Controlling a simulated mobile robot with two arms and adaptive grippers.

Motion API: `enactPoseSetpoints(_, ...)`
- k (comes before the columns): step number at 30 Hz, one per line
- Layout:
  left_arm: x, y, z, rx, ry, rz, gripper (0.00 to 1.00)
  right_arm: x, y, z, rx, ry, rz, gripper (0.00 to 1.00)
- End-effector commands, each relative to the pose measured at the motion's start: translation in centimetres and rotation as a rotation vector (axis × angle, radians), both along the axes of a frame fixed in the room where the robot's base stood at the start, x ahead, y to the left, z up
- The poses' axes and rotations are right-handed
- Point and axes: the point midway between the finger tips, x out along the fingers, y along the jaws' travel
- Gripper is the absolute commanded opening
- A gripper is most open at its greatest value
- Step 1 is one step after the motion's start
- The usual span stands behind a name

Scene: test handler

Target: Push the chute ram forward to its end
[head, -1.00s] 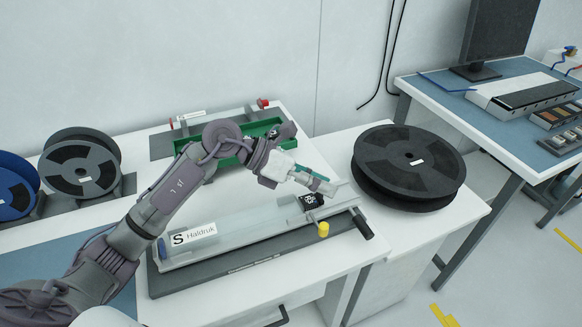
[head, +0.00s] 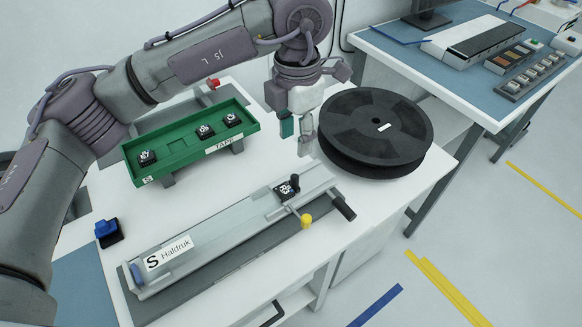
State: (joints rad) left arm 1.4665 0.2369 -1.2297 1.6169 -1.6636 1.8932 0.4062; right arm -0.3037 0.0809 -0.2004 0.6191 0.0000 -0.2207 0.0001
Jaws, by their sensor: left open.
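The chute (head: 215,238) is a long grey channel labelled "S Haldruk", lying diagonally on the white bench. A black chip (head: 287,190) sits in its right part. Beside the chip a yellow knob (head: 305,220) sticks out on a thin rod, and a black handle (head: 344,207) projects at the right end. A small blue part (head: 137,273) shows at the left end. I cannot tell for certain which part is the ram. My left gripper (head: 297,138) is open and empty, fingers pointing down, behind the chute's right end and apart from it. My right gripper is not in view.
A green tray (head: 180,173) with three black chips stands behind the chute. A large black reel (head: 376,128) lies to the right of my gripper. A blue-topped black block (head: 108,231) stands at the left. A second bench (head: 455,85) with equipment is at the back right.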

Motion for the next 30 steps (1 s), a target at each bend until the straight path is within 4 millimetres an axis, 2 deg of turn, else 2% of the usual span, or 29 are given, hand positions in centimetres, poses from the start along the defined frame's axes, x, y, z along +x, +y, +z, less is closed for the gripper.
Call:
enactPoseSetpoints(9,0.0,0.0,-6.7,-0.002,0.005,0.001,0.43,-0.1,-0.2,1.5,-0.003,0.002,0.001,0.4)
enactPoseSetpoints(15,0.0,0.0,-9.6,-0.003,0.003,-0.001,0.43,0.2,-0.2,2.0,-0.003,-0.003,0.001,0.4)
enactPoseSetpoints(21,0.0,0.0,-10.8,-0.004,0.001,-0.001,0.43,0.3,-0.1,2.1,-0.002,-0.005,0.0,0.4)
enactPoseSetpoints(28,0.0,0.0,-10.9,-0.005,0.0,-0.001,0.43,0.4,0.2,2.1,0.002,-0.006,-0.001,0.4)
enactPoseSetpoints(29,0.0,0.0,-10.9,-0.005,0.0,-0.001,0.42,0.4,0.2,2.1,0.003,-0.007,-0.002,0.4)
enactPoseSetpoints(30,0.0,0.0,-10.9,-0.005,0.0,-0.001,0.35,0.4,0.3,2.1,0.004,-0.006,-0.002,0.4)
